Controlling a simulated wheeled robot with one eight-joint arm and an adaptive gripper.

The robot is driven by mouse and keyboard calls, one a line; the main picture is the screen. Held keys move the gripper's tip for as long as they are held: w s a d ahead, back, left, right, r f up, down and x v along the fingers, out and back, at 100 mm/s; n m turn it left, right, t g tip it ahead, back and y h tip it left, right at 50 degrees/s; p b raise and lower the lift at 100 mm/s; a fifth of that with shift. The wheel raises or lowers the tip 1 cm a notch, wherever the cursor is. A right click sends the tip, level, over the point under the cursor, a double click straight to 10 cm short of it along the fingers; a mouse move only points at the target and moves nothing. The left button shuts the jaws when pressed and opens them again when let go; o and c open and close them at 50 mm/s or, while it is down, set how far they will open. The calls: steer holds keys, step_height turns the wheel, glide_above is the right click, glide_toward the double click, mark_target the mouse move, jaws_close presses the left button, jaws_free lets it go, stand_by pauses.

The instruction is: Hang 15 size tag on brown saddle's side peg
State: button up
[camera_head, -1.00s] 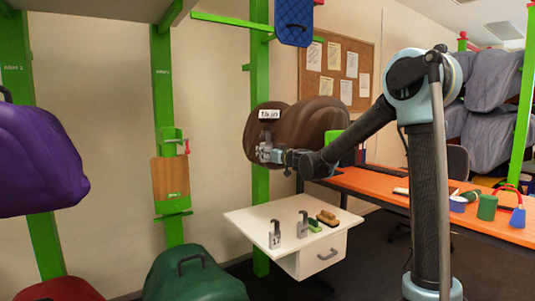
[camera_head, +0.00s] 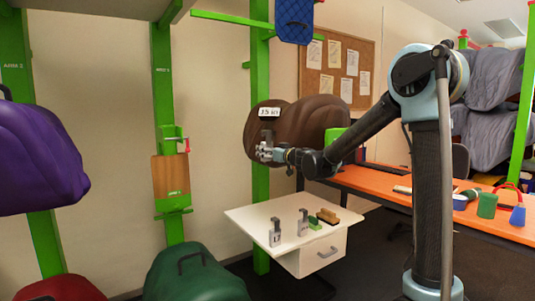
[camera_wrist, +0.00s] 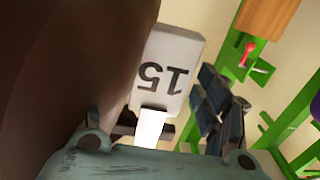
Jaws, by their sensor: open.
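The brown saddle (camera_head: 310,122) is on the green rack in the head view, with a white "15 in" plate (camera_head: 269,113) on its near side. My gripper (camera_head: 264,152) is at the saddle's side, below that plate. In the wrist view the white face of the 15 size tag (camera_wrist: 167,70) is upside down beside the saddle's dark flank (camera_wrist: 65,70). My fingers (camera_wrist: 170,125) are spread apart; the right finger is clear of the tag. The side peg is hidden, so I cannot tell whether the tag is on it.
Two other grey tags (camera_head: 275,235) (camera_head: 303,224) and brushes (camera_head: 327,216) are on the white side table (camera_head: 255,221). A purple saddle (camera_head: 38,155) is at left, a green one (camera_head: 193,274) below. The orange bench (camera_head: 400,203) is at right.

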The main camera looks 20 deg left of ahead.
steer(key=s+d+f+g+h, duration=0.1)
steer(key=s+d+f+g, duration=0.15)
steer(key=s+d, duration=0.75)
steer(key=s+d+f+g+h, duration=0.15)
steer(key=s+d+f, duration=0.25)
steer(key=s+d, duration=0.55)
steer(key=s+d+f+m+g+h, duration=0.1)
steer(key=s+d+f+m+h, duration=0.2)
steer(key=s+d+f, duration=0.4)
steer(key=s+d+f+m+g+h, duration=0.2)
steer(key=s+d+f, duration=0.5)
steer(key=d, duration=0.7)
steer(key=s+d+f+m+g+h, duration=0.2)
steer(key=s+d+f+m+h, duration=0.3)
steer(key=s+d+f, duration=0.3)
steer(key=d+h, duration=0.1)
steer(key=d, duration=0.2)
steer(key=shift+h, duration=0.25)
steer(key=shift+w+f, duration=0.15)
steer(key=shift+w, duration=0.3)
